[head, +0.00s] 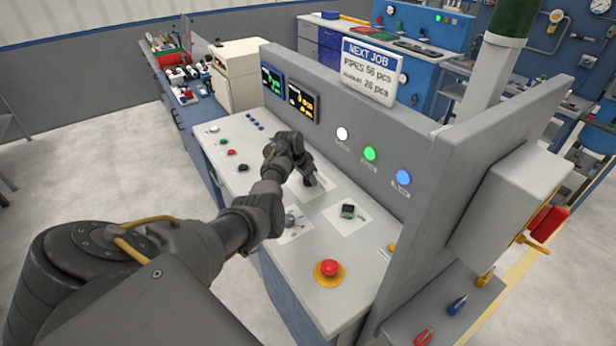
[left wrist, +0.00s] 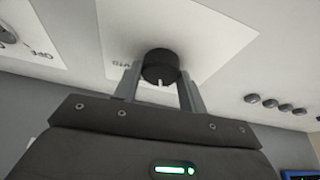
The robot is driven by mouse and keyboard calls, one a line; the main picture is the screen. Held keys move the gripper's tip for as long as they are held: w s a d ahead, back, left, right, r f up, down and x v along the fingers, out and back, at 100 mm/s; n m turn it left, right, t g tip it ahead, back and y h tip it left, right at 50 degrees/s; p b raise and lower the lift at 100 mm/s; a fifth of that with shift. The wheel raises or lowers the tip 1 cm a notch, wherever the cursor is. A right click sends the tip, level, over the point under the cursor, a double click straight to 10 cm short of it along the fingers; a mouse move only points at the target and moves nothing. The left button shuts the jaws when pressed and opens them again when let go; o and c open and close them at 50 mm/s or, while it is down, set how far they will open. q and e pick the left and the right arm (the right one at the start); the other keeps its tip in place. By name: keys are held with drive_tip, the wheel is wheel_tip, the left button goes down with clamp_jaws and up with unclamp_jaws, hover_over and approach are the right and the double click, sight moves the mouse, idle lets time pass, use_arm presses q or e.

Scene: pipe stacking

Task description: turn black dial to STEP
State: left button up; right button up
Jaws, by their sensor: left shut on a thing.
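The black dial (left wrist: 160,64) sits on a white label plate (left wrist: 195,30) in the left wrist view, with a white mark on its near side. My left gripper (left wrist: 158,80) has a finger on each side of the dial and is shut on it. In the head view, my left gripper (head: 311,181) reaches down to the console top (head: 266,185) and mostly hides the dial. The plate's lettering is largely hidden, so the dial's setting cannot be read. My right gripper is not in view.
A silver knob (head: 292,219) and a black switch (head: 347,211) sit on neighbouring plates. A red mushroom button (head: 329,268) is at the console's near end. The upright panel with white, green (head: 370,153) and blue lamps stands close behind the gripper.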

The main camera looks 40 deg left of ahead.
use_arm(q)
drive_tip(key=shift+a+m+h+b, duration=0.1)
drive_tip(key=shift+m+h+b, duration=0.25)
drive_tip(key=shift+m, duration=0.55)
drive_tip(key=shift+w+f+m+h+b, duration=0.15)
drive_tip(key=shift+m+h+b, duration=0.1)
drive_tip(key=shift+m+b, duration=0.6)
drive_tip(key=m+g+h+b, duration=0.1)
drive_tip(key=m+b, duration=0.2)
drive_tip(key=shift+m+g+b, duration=0.3)
drive_tip(key=shift+m+b, duration=0.45)
drive_tip(key=shift+b, duration=0.5)
drive_tip(key=o, duration=1)
drive_tip(key=shift+c, duration=0.2)
drive_tip(key=shift+r, duration=0.25)
